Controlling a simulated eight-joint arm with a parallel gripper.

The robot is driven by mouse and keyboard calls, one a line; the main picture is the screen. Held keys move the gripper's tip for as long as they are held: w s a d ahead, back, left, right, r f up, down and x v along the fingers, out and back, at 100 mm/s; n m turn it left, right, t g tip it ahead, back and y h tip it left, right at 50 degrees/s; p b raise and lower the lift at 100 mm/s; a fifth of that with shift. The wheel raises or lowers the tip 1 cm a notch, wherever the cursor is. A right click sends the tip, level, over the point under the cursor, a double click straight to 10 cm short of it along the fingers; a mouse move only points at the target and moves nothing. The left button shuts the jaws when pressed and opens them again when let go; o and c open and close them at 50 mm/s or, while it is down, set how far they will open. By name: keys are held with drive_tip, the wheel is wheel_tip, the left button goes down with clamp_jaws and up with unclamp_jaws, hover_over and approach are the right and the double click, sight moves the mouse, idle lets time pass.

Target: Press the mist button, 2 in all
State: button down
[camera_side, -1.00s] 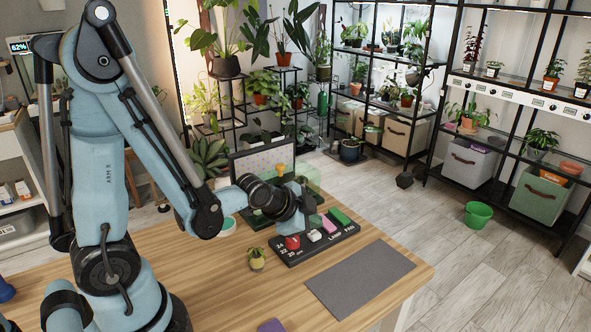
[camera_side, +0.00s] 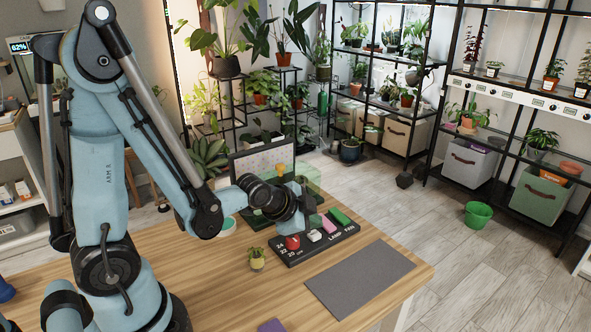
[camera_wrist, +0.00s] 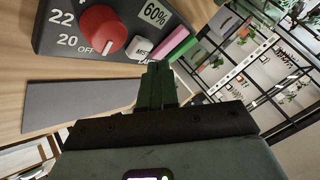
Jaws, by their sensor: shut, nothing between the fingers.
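The mist button (camera_wrist: 141,49) is a small white block marked MIST on a dark control panel (camera_wrist: 75,45). In the side view the white button (camera_side: 314,236) sits between a red knob and a pink switch. My gripper (camera_wrist: 157,68) is shut and empty. In the side view my arm's end is just above and behind the panel; the fingertips are hard to make out there.
The red knob (camera_wrist: 102,29) is left of the button. A small 60% display (camera_wrist: 155,13) is above it. Pink (camera_wrist: 178,45) and green (camera_wrist: 184,53) switches stand to the right. A small potted plant (camera_side: 257,259) and a bare grey mat (camera_side: 360,279) are on the table.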

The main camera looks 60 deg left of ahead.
sight(312, 236)
drive_tip(key=shift+f, duration=0.15)
drive_tip(key=shift+f, duration=0.3)
drive_tip(key=shift+r, duration=0.2)
idle(0.5)
drive_tip(key=shift+r, duration=0.25)
drive_tip(key=shift+r, duration=2.5)
